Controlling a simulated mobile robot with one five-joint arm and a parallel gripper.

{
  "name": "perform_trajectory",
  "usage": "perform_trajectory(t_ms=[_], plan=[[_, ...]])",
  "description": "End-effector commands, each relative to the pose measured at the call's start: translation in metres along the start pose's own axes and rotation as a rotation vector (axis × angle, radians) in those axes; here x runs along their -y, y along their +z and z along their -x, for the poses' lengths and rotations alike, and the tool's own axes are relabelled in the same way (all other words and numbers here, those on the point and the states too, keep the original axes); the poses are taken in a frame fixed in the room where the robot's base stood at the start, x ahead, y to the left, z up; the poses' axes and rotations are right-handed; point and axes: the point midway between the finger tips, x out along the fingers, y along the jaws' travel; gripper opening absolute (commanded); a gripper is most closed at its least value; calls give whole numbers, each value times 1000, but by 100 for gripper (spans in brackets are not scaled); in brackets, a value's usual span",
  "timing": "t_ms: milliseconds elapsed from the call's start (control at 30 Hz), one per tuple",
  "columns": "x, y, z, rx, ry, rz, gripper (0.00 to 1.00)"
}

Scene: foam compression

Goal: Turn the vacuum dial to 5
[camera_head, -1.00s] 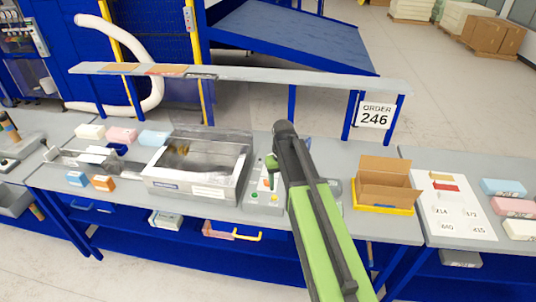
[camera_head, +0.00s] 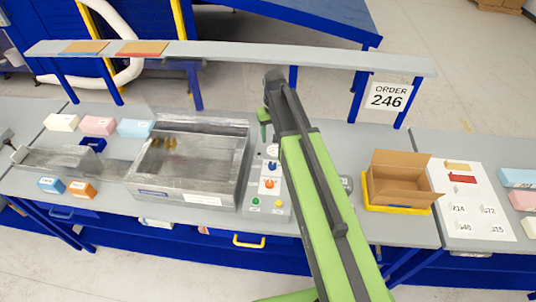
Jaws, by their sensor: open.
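The control panel (camera_head: 257,205) stands on the table right of the metal vacuum chamber (camera_head: 190,163). Any scale marks are too small to read. My green and black arm rises from the bottom right and covers the right side of the panel. My gripper (camera_head: 264,125) is above the panel's far end, with a green finger pointing down. It is open and looks empty, apart from the dial. Its other finger is hidden behind the wrist.
A cardboard box (camera_head: 402,180) sits in a yellow tray (camera_head: 372,202) right of my arm. Foam blocks (camera_head: 97,126) lie at left. A grey shelf (camera_head: 230,52) spans the back, with an order 246 sign (camera_head: 387,96). A white sheet (camera_head: 485,220) lies at right.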

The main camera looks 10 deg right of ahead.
Motion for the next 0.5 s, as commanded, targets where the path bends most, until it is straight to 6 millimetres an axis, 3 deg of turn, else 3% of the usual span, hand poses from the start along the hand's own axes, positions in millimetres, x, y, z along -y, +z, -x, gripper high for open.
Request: perform_trajectory(t_ms=[267, 500], plan=[[2, 0, -11, 0, 0, 4, 56], [4, 0, -52, 0, 0, 5, 56]])
